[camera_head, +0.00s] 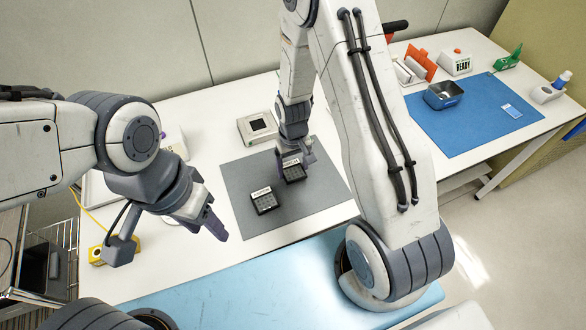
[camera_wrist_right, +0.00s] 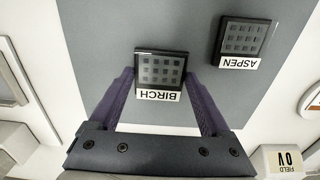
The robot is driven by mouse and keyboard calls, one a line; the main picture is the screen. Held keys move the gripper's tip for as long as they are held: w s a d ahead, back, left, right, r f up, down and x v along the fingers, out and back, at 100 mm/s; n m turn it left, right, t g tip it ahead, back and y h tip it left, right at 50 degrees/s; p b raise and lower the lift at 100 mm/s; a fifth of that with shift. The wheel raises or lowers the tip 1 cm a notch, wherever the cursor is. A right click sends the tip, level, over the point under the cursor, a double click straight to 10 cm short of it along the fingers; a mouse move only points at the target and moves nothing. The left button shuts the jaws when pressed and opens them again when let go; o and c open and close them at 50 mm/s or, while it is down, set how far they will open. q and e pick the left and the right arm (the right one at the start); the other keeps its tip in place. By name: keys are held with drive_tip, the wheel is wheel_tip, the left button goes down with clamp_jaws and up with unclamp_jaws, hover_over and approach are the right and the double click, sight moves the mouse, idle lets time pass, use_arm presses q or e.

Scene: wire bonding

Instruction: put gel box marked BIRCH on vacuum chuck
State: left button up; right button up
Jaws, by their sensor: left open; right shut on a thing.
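The gel box marked BIRCH (camera_wrist_right: 160,70) is black with a windowed grid top and a white label; it sits between the fingers of my right gripper (camera_wrist_right: 160,88). In the head view the box (camera_head: 294,173) is at the right gripper (camera_head: 297,160), over the grey mat (camera_head: 318,196); whether it touches the mat I cannot tell. A similar box marked ASPEN (camera_wrist_right: 244,42) lies on the mat, also seen in the head view (camera_head: 264,200). The vacuum chuck, a pale block with a black square (camera_head: 258,126), stands behind the mat. My left gripper (camera_head: 215,228) is open and empty, left of the mat.
A blue mat (camera_head: 470,118) on the right carries a blue-rimmed container (camera_head: 443,96). A READY box (camera_head: 456,62) and orange items stand behind it. A yellow item (camera_head: 101,253) is at the table's left front. The mat has free room around ASPEN.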

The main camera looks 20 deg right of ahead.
drive_tip(key=shift+f, duration=1.05)
drive_tip(key=shift+f, duration=0.1)
drive_tip(key=o, duration=1.2)
